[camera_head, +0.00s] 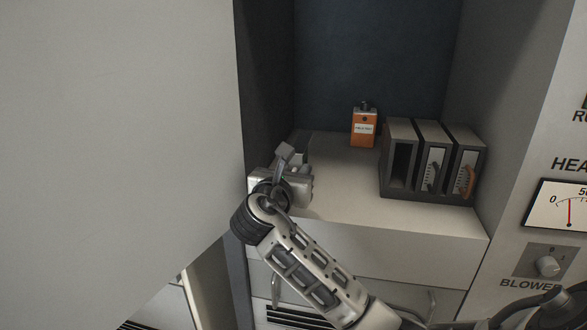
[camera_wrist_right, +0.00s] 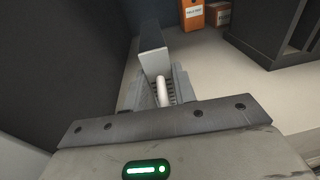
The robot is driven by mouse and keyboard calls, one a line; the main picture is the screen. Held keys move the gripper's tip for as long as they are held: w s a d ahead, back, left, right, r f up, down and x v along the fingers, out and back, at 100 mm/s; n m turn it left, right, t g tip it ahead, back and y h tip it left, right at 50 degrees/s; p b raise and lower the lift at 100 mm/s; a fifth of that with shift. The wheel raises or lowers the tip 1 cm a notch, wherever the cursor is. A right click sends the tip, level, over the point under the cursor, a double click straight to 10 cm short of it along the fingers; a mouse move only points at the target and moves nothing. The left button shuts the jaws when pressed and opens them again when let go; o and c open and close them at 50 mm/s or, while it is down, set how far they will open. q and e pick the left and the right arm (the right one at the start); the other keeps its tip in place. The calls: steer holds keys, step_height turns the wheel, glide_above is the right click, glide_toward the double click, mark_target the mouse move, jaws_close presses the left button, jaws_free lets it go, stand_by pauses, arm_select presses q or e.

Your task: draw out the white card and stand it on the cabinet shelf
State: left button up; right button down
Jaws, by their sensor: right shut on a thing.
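The white card (camera_wrist_right: 153,48) is a narrow grey block with a white handle (camera_wrist_right: 163,92). In the right wrist view it is upright beyond my fingers, near the dark left wall of the cabinet. My right gripper (camera_wrist_right: 162,91) is shut on the handle. In the head view this gripper (camera_head: 291,162) is over the left part of the cabinet shelf (camera_head: 340,175), and it and the wrist hide most of the card. I cannot tell whether the card's bottom touches the shelf. My left gripper is not in view.
A dark rack (camera_head: 397,192) stands at the shelf's right. Its left slot is empty; the others hold a dark-handled card (camera_head: 432,172) and an orange-handled card (camera_head: 465,175). An orange box (camera_head: 363,130) stands at the back. A large pale panel (camera_head: 120,130) fills the left.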

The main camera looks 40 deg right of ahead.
steer(key=shift+f, duration=0.25)
steer(key=c, duration=1.1)
jaws_free()
steer(key=shift+o, duration=0.2)
steer(key=b+v, duration=0.1)
steer(key=v, duration=1.5)
